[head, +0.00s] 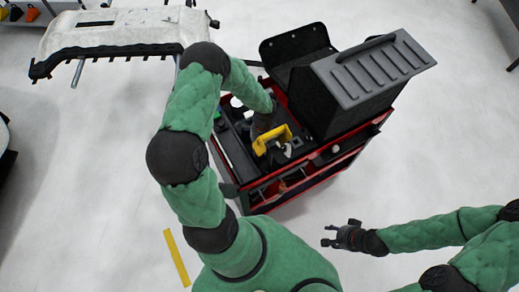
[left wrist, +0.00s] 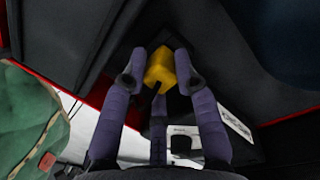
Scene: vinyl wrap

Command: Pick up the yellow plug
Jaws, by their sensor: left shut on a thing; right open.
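The yellow plug (left wrist: 160,66) is a small blocky yellow piece between the fingertips of my left gripper (left wrist: 160,74) in the left wrist view. The gripper is shut on it, with a finger pressed on each side. In the head view my left arm reaches over the red and black tool cart (head: 322,157). A yellow thing (head: 272,139) shows there just below the left wrist; I cannot tell if it is the plug. The left fingers are mostly hidden in the head view. My right gripper (head: 341,236) is open and empty, over the floor in front of the cart.
A black ridged case (head: 375,68) stands on the cart's right side, with an open black lid (head: 296,50) behind it. A pale panel on a stand (head: 115,33) is at the upper left. A yellow floor strip (head: 176,257) lies at lower left. Floor around the cart is clear.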

